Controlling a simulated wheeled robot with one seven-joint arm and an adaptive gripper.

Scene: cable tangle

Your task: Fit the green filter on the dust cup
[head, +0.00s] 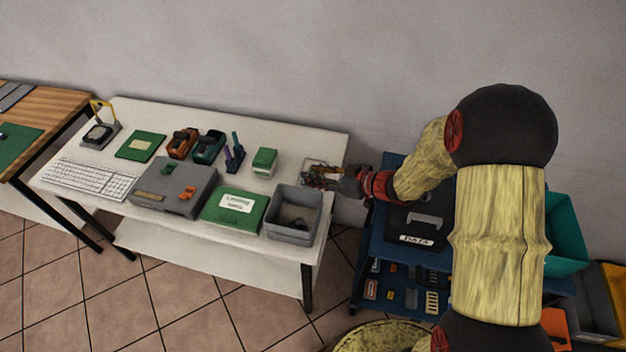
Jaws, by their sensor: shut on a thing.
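My gripper (342,181) is at the right end of the white table, low beside a small tangle of dark and reddish cables (318,174). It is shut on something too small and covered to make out. I cannot pick out a green filter or a dust cup for certain.
The white table (185,219) also holds a keyboard (91,179), a grey case (174,190), a green labelled box (235,208), and orange and teal tools (183,143). A blue cart (388,228) with a black case (421,223) stands right, under my arm.

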